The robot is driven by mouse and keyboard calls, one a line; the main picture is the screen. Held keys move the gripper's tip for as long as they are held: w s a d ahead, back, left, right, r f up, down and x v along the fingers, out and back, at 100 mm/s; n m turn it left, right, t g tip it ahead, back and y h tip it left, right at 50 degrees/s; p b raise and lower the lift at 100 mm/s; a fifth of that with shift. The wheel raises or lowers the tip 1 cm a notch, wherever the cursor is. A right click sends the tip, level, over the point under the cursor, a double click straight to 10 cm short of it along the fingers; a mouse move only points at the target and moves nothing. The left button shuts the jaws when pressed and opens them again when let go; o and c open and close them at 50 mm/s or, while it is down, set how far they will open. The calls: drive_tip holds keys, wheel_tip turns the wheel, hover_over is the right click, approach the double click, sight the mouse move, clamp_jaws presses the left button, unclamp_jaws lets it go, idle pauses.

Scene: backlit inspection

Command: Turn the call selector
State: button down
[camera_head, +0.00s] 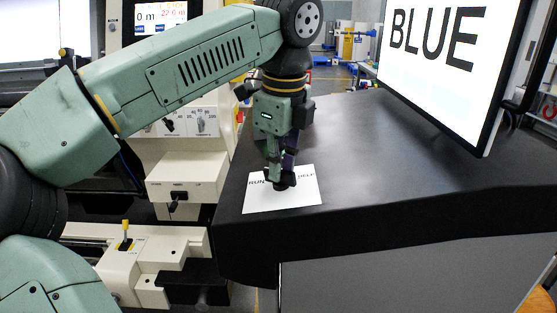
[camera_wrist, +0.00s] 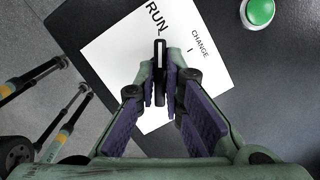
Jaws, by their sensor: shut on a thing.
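The call selector is a black knob with a white line on its grip, set on a white label card (camera_head: 262,201) on the dark table. The knob (camera_head: 284,183) sits below my gripper (camera_head: 281,172) in the head view. In the wrist view the knob (camera_wrist: 160,66) lies between the purple-padded fingers of my gripper (camera_wrist: 162,90), which is shut on it. The card (camera_wrist: 112,62) reads RUN and CHANGE there. The knob's line points up in that picture, toward RUN. HELP shows on the card in the head view but not in the wrist view.
A green button (camera_wrist: 257,12) is on the table beside the card. A screen (camera_head: 435,55) reading BLUE stands at the right of the table (camera_head: 400,185). A cream machine (camera_head: 185,175) with knobs stands left of the table. The table's middle is clear.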

drive_tip(key=shift+n, duration=0.3)
drive_tip(key=c, duration=1.7)
unclamp_jaws()
